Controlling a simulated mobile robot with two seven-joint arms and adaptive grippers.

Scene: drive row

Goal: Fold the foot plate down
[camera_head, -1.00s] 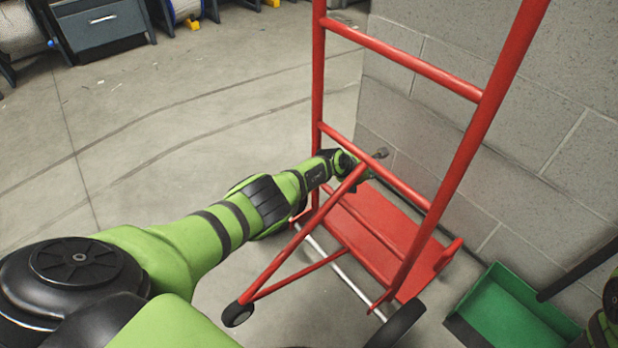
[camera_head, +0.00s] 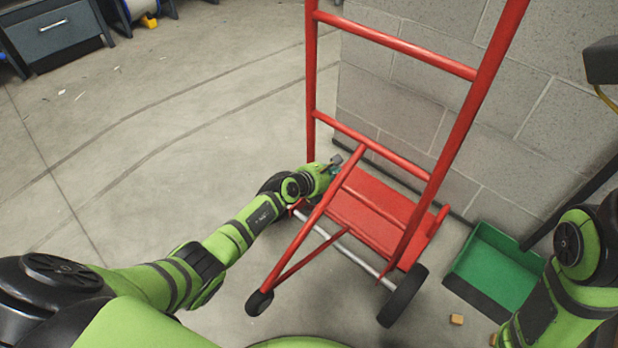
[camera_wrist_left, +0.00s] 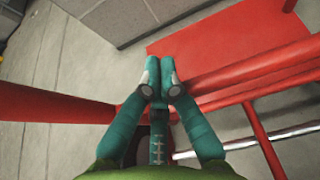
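The red hand truck stands in the middle of the head view, its frame (camera_head: 463,140) leaning up past the top edge. Its red foot plate (camera_head: 372,207) lies low and looks flat, reaching from the frame's foot toward the block wall. The plate also shows at the top of the left wrist view (camera_wrist_left: 225,32). My left gripper (camera_head: 336,161) is at the left rail, above the plate's left end. In the left wrist view its teal fingers (camera_wrist_left: 160,70) are together with nothing seen between them. My right arm shows at lower right; its gripper is out of view.
A green open bin (camera_head: 495,262) stands on the floor right of the hand truck's black wheel (camera_head: 403,297). Small wooden blocks (camera_head: 456,319) lie near it. The grey block wall (camera_head: 400,95) is close behind.

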